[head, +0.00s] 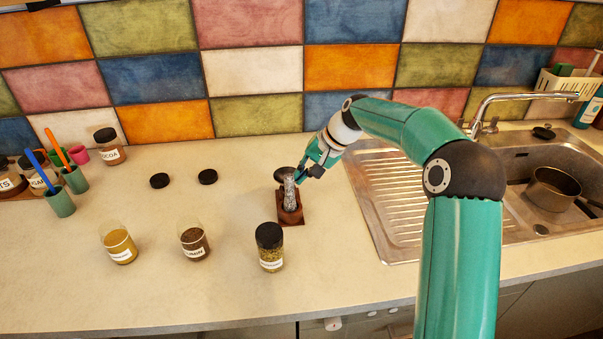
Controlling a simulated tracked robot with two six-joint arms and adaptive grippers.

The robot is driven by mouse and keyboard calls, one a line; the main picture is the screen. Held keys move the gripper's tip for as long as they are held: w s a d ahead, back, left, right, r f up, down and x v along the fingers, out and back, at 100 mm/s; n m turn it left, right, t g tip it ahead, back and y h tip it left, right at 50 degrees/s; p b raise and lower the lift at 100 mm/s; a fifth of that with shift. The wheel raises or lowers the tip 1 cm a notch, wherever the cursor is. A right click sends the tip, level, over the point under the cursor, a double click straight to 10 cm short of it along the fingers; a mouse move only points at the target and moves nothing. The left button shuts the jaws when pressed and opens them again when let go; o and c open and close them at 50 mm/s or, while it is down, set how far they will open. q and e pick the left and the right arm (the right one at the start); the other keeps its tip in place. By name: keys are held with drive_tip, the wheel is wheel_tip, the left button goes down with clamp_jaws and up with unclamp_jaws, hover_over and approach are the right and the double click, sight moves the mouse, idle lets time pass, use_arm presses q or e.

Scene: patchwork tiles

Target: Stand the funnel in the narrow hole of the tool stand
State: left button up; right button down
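The tool stand (290,217) is a small reddish-brown block on a darker base, on the counter left of the sink. A shiny grey piece (289,190) rises upright from it, with a dark round top (284,173) at its upper left. Which of these parts is the funnel is too small to tell. My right gripper (304,172) reaches in from the right, its fingertips right beside the top of the grey piece. Whether the fingers touch or grip it cannot be made out. My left gripper is out of view.
Three jars stand in front: yellow (119,244), brown (194,243) and a black-lidded green one (269,247). Two black lids (207,177) lie behind. Cups with utensils (60,201) stand at left. The sink's ribbed drainboard (388,190) is at right.

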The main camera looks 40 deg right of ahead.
drive_tip(key=c, duration=1.2)
unclamp_jaws()
drive_tip(key=shift+c, duration=0.2)
drive_tip(key=v, duration=1.2)
drive_tip(key=shift+f, duration=0.15)
